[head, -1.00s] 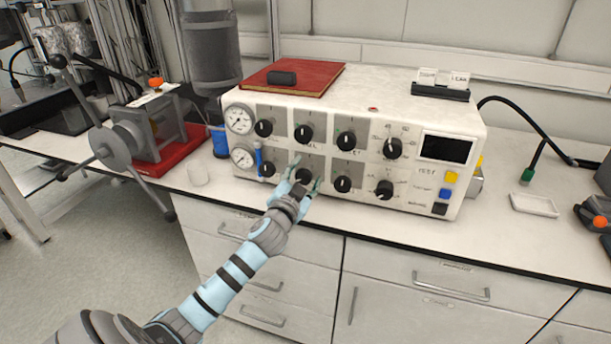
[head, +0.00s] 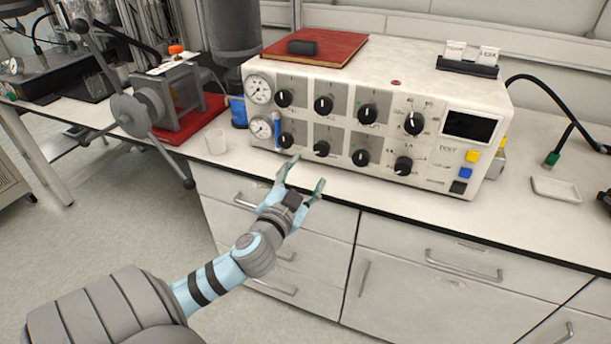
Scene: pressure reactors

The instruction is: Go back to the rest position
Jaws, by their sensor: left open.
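My left gripper (head: 305,180) is open and empty. It is in front of the counter's front edge, below the lower row of knobs, and apart from the control box (head: 340,176). The white control box has two rows of black knobs, two round gauges at its left and a dark screen (head: 469,126) at its right. A lower-row knob (head: 321,148) is in plain sight just above the fingertips. My right gripper is not in view.
A reactor stand with a spoked wheel (head: 130,115) is at the left, on a red base. A small white beaker (head: 216,141) stands beside it. A red book (head: 330,52) lies on the box. White drawers (head: 430,255) are below the counter. A white tray (head: 556,188) is at the right.

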